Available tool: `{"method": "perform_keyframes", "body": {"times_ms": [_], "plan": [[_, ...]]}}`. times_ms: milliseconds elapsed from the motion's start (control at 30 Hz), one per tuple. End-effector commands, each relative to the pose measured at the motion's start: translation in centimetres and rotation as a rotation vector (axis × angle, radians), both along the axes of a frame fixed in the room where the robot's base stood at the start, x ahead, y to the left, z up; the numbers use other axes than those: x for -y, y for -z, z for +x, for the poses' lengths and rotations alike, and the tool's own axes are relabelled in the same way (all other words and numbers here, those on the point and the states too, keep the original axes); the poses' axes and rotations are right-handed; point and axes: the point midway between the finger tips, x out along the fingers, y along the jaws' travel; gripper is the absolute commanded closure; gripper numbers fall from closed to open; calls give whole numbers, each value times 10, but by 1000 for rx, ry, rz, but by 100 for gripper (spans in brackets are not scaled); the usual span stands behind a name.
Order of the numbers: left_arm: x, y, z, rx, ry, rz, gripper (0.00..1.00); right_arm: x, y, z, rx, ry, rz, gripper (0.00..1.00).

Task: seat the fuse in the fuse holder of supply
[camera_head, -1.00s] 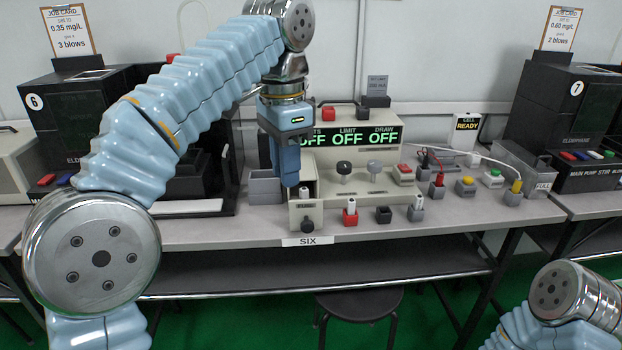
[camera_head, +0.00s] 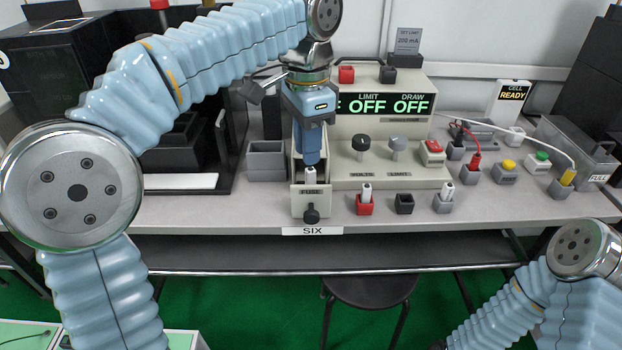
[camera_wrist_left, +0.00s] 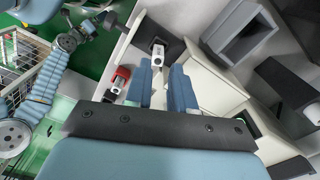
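The supply (camera_head: 385,125) is a beige box with a display reading OFF. At its left front is the fuse holder (camera_head: 311,195), an open bay marked FUSE with a black knob below. A white fuse (camera_head: 311,176) stands upright in it; how deep it sits cannot be told. It also shows in the left wrist view (camera_wrist_left: 158,55), just beyond the fingertips. My left gripper (camera_head: 312,160) points down above and behind this fuse. Its two blue fingers (camera_wrist_left: 160,85) are apart with nothing seen between them. My right gripper is out of view; only its arm shows at lower right.
In front of the supply stand a red block (camera_head: 365,208) and a grey block (camera_head: 443,207), each holding a white cylinder, with a black block (camera_head: 404,204) between. A grey open bin (camera_head: 266,158) is left of the holder. Leads and buttons lie to the right.

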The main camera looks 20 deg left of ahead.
Motion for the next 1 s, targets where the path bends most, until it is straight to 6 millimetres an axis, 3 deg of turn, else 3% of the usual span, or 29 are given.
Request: {"method": "perform_keyframes", "body": {"times_ms": [400,700,867,1000], "plan": [[5,53,1,-1,-1,0,77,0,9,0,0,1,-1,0],[5,58,2,1,-1,-1,77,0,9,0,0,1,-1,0],[5,58,2,1,0,-1,100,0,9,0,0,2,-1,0],[5,58,2,1,0,-1,100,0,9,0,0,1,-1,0]]}}
